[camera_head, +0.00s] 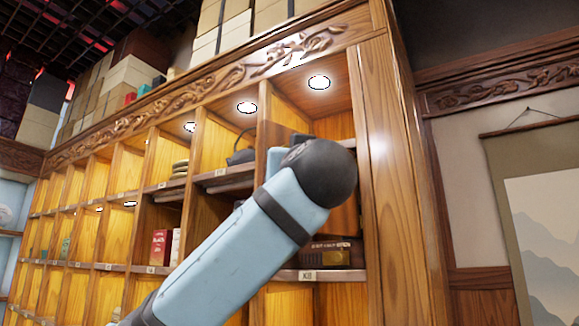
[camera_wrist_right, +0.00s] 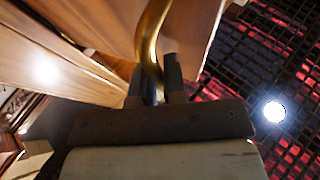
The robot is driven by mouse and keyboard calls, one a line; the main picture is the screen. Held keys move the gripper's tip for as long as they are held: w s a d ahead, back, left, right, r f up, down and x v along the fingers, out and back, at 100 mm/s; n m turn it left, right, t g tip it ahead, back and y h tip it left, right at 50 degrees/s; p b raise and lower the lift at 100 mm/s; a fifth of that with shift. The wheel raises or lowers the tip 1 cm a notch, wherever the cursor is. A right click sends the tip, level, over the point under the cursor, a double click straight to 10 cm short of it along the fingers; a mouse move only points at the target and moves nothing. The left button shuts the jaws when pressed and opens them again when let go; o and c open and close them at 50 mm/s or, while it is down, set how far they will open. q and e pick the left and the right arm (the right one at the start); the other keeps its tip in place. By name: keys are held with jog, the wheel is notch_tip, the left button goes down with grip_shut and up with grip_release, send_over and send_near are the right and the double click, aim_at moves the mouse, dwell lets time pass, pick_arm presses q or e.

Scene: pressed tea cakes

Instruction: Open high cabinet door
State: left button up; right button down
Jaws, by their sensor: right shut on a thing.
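A brass curved handle (camera_wrist_right: 148,45) shows in the right wrist view, against a wooden panel (camera_wrist_right: 198,35) that looks like the door. My right gripper (camera_wrist_right: 155,78) has its two dark fingers shut on the handle. In the head view, a light blue arm (camera_head: 235,245) of mine reaches up to the top right part of the tall wooden cabinet (camera_head: 398,180). Its dark rounded joint (camera_head: 322,172) hides the gripper, the handle and most of the door there. I cannot tell how far the door stands open. My left gripper is not in view.
Open lit compartments hold a dark kettle (camera_head: 241,155), a red box (camera_head: 160,247) and a dark brown box (camera_head: 333,254). Stacked boxes (camera_head: 125,75) stand on top of the cabinet. A hanging scroll (camera_head: 545,215) is on the wall at right. A dark ceiling grid (camera_wrist_right: 285,50) is overhead.

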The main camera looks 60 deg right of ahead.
jog(key=c, duration=1.2)
grip_release()
jog(key=shift+s, duration=0.15)
jog(key=b+v, duration=0.4)
jog(key=v, duration=0.9)
jog(key=shift+s+a+f, duration=0.2)
jog(key=shift+a, duration=0.05)
